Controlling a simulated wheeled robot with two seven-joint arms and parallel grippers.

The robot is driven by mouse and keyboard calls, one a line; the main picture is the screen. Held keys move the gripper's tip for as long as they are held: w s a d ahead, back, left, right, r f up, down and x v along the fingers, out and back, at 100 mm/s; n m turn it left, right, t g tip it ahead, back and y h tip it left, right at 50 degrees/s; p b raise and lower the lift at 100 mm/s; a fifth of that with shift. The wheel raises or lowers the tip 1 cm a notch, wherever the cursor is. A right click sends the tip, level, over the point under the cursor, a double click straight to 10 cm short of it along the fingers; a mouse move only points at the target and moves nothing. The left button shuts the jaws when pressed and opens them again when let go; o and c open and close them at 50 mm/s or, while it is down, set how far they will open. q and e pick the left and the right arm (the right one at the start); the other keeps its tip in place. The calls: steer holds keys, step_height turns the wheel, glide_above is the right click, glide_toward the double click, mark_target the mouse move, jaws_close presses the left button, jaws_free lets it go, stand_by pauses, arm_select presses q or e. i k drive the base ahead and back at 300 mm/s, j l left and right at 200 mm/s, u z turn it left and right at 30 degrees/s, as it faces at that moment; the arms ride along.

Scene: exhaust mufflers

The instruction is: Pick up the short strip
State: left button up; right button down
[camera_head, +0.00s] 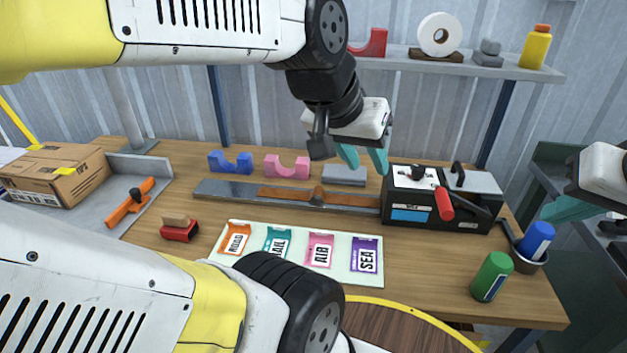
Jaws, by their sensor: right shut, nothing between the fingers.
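No strip is labelled. A brown flat strip (345,199) with a small knob near its middle lies along a long grey metal bar (225,189) on the bench. A shorter orange strip (125,211) with a black knob lies on the grey tray at the left; I cannot tell which is the short strip. My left gripper (364,161) hangs above the back of the bench, behind the brown strip, its teal fingers apart and empty. My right gripper (574,208) is at the right edge, partly cut off, shut and empty, near a blue can.
A black box with a red-handled lever (410,214) stands right of the strip. Blue (230,163) and pink (287,167) cradles and a grey block (344,175) stand behind.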

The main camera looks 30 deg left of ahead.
mark_target(269, 192)
steer(key=k+l+u, duration=0.1)
steer(key=u, duration=2.5)
steer(key=z, duration=1.6)
steer(key=i+j+z, duration=0.2)
steer(key=j, duration=0.2)
steer(key=i+j+z, duration=0.2)
steer(key=j, duration=0.2)
steer(key=i, duration=0.05)
